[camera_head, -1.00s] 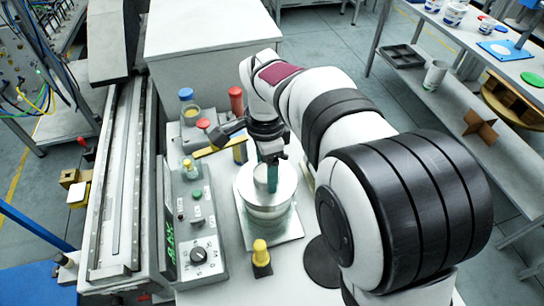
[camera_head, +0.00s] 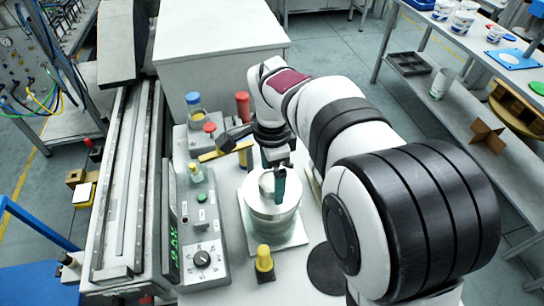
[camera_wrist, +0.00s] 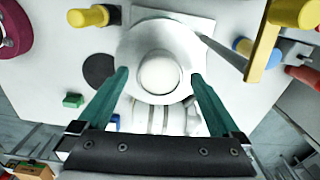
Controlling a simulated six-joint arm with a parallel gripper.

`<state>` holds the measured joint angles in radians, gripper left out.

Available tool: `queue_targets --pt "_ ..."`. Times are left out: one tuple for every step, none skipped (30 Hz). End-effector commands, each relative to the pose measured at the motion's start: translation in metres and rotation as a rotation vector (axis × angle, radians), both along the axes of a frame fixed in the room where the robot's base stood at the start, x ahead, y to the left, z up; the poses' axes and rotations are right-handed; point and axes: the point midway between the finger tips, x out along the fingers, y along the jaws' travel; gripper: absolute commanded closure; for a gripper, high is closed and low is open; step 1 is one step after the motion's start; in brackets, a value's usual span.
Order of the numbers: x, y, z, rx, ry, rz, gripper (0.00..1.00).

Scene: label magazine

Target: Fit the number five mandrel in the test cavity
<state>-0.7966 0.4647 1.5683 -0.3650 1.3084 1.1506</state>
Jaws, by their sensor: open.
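A pale metal cylinder with a rounded top, which I take for the mandrel (camera_wrist: 160,74), stands in the middle of a round metal pot. The pot, seemingly the test cavity (camera_head: 270,222), sits on a square plate. No number can be read on the cylinder. My gripper (camera_head: 272,188) is over the pot, its teal fingers spread. In the wrist view my gripper (camera_wrist: 160,80) is open, with one finger on each side of the cylinder and a gap at both. How deep the cylinder sits is hidden.
A control box (camera_head: 200,225) with a dial and lit display stands left of the pot. A yellow post (camera_head: 264,260) stands in front. Behind are a blue-capped jar (camera_head: 195,108), a red cylinder (camera_head: 243,105) and a yellow bar (camera_head: 225,150). A dark disc (camera_head: 325,265) lies to the right.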

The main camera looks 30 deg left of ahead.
Motion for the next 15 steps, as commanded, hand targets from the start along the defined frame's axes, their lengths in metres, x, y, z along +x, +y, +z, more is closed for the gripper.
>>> queue_targets --pt "0.001 0.000 0.008 0.002 -0.003 0.000 0.00" --pt "0.001 0.001 0.015 0.004 -0.005 -0.001 0.00" --pt "0.001 0.001 0.025 0.004 -0.005 -0.001 0.00" --pt "0.001 0.001 0.034 0.005 -0.005 -0.001 0.00" --pt "0.001 0.001 0.044 0.005 -0.006 -0.001 0.00" --pt "0.001 0.001 0.057 0.005 -0.006 -0.001 0.00" --pt "0.001 0.001 0.067 0.006 -0.005 -0.001 0.00" --pt "0.001 0.001 0.076 0.005 -0.006 -0.002 0.00" --pt "0.001 0.001 0.089 0.005 -0.006 -0.001 0.00" --pt "0.001 0.001 0.098 0.005 -0.006 -0.001 0.00" --pt "0.001 0.001 0.107 0.005 -0.006 -0.001 0.00" --pt "0.001 0.001 0.117 0.005 -0.006 0.000 0.00" --pt "0.001 0.000 0.123 0.004 -0.006 -0.001 0.00" --pt "0.001 0.001 0.129 0.005 -0.005 0.000 0.00" --pt "0.001 0.000 0.136 0.003 -0.005 -0.001 0.00"
